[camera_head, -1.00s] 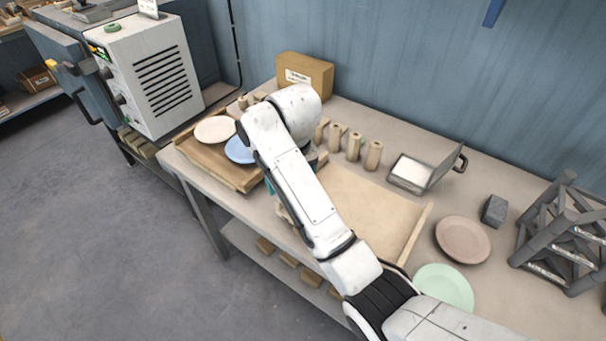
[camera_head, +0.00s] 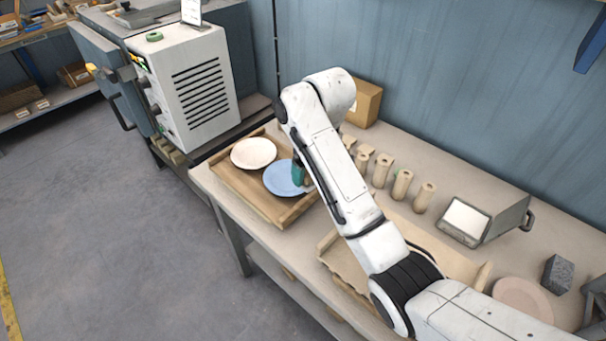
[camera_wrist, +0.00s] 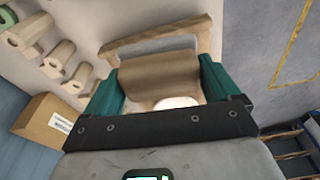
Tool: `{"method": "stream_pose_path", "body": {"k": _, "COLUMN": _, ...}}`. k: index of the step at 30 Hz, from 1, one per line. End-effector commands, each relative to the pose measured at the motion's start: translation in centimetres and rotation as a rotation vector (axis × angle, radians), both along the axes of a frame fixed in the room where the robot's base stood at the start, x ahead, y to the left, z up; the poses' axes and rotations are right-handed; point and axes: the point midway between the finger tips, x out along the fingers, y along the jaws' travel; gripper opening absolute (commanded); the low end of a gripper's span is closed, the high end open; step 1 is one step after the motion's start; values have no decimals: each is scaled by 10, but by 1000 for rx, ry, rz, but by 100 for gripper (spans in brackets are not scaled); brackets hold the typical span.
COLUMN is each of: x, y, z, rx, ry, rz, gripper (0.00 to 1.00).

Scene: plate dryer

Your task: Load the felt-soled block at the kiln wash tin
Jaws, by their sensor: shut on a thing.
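My gripper (camera_head: 298,170) has teal fingers and is shut on a brown block (camera_wrist: 160,80) at the blue plate. The block shows between both fingers in the wrist view, and a small part of it shows in the head view. Its underside is hidden, so I cannot tell whether it touches the plate. An open metal tin with a white filling (camera_head: 464,221) and a raised lid, seemingly the kiln wash tin, stands on the bench to the right, well away from my gripper.
A blue plate (camera_head: 280,180) and a cream plate (camera_head: 253,153) lie in a wooden tray (camera_head: 232,180). Several wooden cylinders (camera_head: 402,186) stand between tray and tin. A cardboard box (camera_head: 367,103) is behind my arm. A dark grey block (camera_head: 557,274) and pinkish plate (camera_head: 523,297) are at right.

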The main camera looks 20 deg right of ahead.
Motion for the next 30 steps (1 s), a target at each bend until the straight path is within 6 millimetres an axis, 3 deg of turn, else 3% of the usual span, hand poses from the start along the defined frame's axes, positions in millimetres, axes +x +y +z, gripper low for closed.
{"method": "stream_pose_path", "body": {"k": 8, "x": 4, "y": -47, "z": 22, "rx": -4, "ry": -4, "rz": 205, "gripper": 41}}
{"method": "stream_pose_path", "body": {"k": 17, "x": -11, "y": -140, "z": 49, "rx": -8, "ry": 1, "rz": 599, "gripper": 41}}
{"method": "stream_pose_path", "body": {"k": 23, "x": -43, "y": -214, "z": 64, "rx": -7, "ry": 4, "rz": 910, "gripper": 41}}
{"method": "stream_pose_path", "body": {"k": 30, "x": -101, "y": -295, "z": 73, "rx": -5, "ry": 5, "rz": 1255, "gripper": 41}}
